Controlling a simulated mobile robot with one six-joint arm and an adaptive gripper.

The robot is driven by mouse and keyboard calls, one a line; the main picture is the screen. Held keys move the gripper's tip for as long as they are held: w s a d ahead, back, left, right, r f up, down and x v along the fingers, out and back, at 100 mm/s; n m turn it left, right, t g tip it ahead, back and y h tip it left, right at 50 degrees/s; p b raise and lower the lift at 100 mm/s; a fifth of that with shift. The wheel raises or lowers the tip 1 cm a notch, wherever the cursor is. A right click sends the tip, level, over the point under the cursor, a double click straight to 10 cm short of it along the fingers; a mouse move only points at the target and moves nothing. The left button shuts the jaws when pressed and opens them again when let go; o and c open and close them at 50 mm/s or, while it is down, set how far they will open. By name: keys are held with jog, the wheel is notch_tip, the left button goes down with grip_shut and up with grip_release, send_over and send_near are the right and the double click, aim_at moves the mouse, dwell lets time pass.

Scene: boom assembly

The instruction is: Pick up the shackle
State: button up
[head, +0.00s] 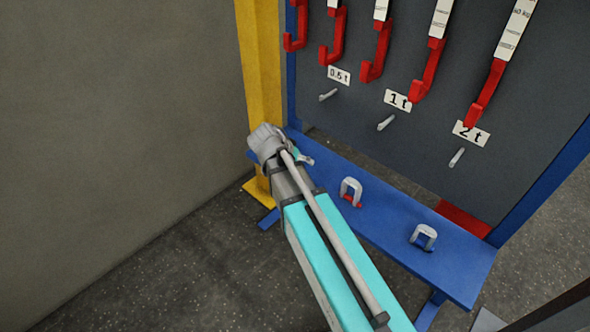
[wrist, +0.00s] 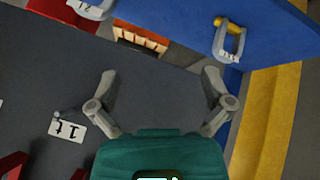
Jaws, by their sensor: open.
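Two grey U-shaped shackles stand on the blue bench (head: 390,225) in the head view: a middle one (head: 350,188) with a red pin, and a right one (head: 424,236). In the wrist view, a shackle with a yellow pin (wrist: 231,41) and a white tag lies on the blue surface at upper right. Another shackle (wrist: 92,11) is cut off by the top edge. My gripper (head: 268,140) is over the bench's left end; its fingers are apart and empty in the wrist view (wrist: 163,92). It hides much of that end in the head view.
A dark panel (head: 400,140) behind the bench carries red hooks (head: 430,70), short pegs and labels 0.5t, 1t and 2t. A yellow post (head: 260,70) stands at the left. A red box with wooden-looking blocks (wrist: 140,38) is below the panel.

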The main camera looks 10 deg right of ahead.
jog(key=w+a+f+m+t+h+b, duration=0.4)
jog(key=w+a+f+b, duration=0.4)
jog(key=b, duration=0.7)
jog(key=shift+w+a+f+t+b, duration=0.15)
jog(key=shift+w+f+t+b, duration=0.15)
jog(key=shift+w+f+t, duration=0.35)
jog(key=shift+s, duration=0.15)
jog(key=shift+f, duration=0.1)
jog(key=shift+g, duration=0.25)
jog(key=shift+b+x, duration=1.6)
jog(key=shift+x, duration=2.7)
jog(key=shift+a, duration=0.1)
jog(key=shift+b+x, duration=1.1)
jog(key=shift+x, duration=1.55)
jog(key=shift+a, duration=0.1)
